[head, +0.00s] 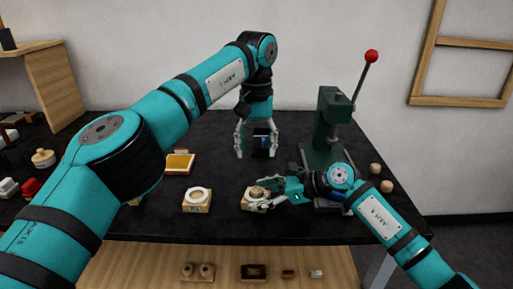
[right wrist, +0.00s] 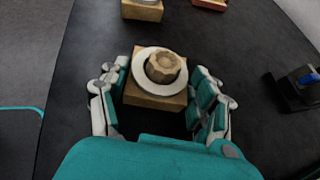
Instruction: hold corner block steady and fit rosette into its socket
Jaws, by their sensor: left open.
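A wooden corner block (head: 248,206) stands at the front middle of the dark table; it also shows in the right wrist view (right wrist: 155,98). A white ring (right wrist: 145,82) lies on its top. A brown faceted piece, seemingly the rosette (right wrist: 163,67), sits within the ring; how deep it sits is unclear. My right gripper (head: 270,192) has its fingers on opposite sides of the block, very close to it; whether they touch is unclear.
A similar block with a white ring (head: 196,197) stands to the left. A yellow tray (head: 178,163) lies behind it. A green press (head: 325,130) with a red-knobbed lever stands at the back right, with two wooden knobs beside it. Small items lie on a lower shelf.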

